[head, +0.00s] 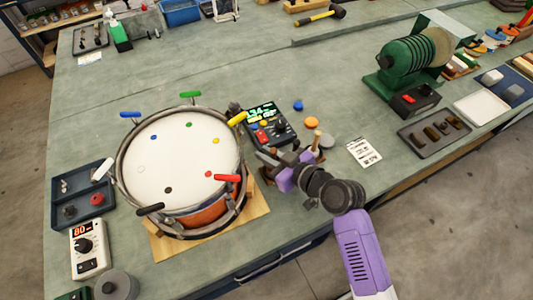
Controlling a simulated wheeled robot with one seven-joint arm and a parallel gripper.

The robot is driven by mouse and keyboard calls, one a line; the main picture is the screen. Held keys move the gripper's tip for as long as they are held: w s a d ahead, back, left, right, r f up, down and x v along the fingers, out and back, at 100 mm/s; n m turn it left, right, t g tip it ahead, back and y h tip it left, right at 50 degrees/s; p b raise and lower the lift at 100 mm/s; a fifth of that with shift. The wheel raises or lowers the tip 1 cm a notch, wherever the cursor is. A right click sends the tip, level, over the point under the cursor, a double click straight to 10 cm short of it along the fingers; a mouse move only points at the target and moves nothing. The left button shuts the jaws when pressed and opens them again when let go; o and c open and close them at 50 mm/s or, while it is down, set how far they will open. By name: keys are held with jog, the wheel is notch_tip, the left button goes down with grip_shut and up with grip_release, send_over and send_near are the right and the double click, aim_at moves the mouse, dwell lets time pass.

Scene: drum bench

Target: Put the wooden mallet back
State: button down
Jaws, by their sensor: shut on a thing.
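My gripper (283,163) is over the bench just right of the drum, shut and partly hidden by its own wrist. A thin, pale wooden piece (316,141) stands up at the jaws; I take it for the handle of the wooden mallet. The mallet's head is not clearly visible among the dark fingers. I cannot tell whether the mallet touches the bench. The drum (182,160) has a white head with coloured dots and several coloured keys around its rim, and sits on a wooden board (172,246).
A black meter with a green screen (266,122) stands close behind my gripper. Blue (298,105), orange (312,123) and grey (326,142) round pieces lie nearby. A paper card (364,152) lies to the right. The bench's middle is clear.

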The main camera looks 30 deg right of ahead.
jog(key=c, duration=1.9)
grip_release()
jog(key=shift+f, duration=0.15)
jog(key=o, duration=0.5)
jog(key=shift+c, duration=0.2)
jog(key=shift+r, duration=0.25)
jog(key=b+v, duration=0.2)
jog(key=v, duration=1)
